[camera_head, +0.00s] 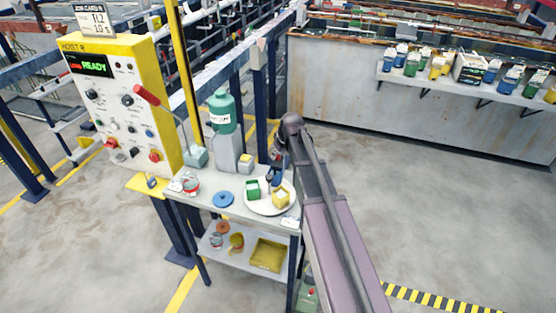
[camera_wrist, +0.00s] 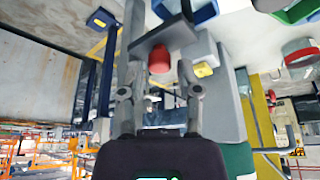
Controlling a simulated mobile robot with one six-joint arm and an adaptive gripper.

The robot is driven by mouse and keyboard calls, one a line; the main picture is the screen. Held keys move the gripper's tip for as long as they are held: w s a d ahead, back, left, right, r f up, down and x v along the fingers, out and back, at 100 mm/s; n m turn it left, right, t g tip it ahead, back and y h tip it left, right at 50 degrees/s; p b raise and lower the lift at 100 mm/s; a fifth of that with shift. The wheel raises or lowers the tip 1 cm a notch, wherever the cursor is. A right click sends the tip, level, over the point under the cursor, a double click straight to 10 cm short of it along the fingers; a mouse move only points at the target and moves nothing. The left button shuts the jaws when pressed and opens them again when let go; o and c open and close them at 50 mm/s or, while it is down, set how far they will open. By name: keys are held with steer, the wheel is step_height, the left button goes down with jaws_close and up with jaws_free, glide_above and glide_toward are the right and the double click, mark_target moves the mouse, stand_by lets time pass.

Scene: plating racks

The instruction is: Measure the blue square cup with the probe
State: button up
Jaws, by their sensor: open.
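My gripper (camera_wrist: 158,95) is open in the wrist view, its two fingers on either side of a red cylindrical part (camera_wrist: 159,59) set against a dark grey block. I cannot tell whether this is the probe, or whether the fingers touch it. In the head view my gripper (camera_head: 277,157) is at the back right of the small table (camera_head: 185,207), largely hidden by my arm. Several small blue cups stand on the wall shelf, one of them here (camera_head: 401,55). Cut-off blue pieces (camera_wrist: 174,8) show at the wrist view's top edge.
A white plate (camera_head: 262,209) holds a green square cup (camera_head: 252,188) and a yellow one (camera_head: 281,199). A yellow control panel (camera_head: 120,100) is left. Floor at right is clear.

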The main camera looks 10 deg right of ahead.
steer(key=shift+w+f+b, duration=0.15)
steer(key=shift+f+b, duration=0.15)
steer(key=shift+f, duration=0.2)
jaws_close()
steer(key=shift+r, duration=0.1)
step_height(320, 180, up, 6)
steer(key=p, duration=0.5)
steer(key=shift+f+p, duration=0.2)
steer(key=shift+p, duration=0.2)
steer(key=shift+w, duration=0.15)
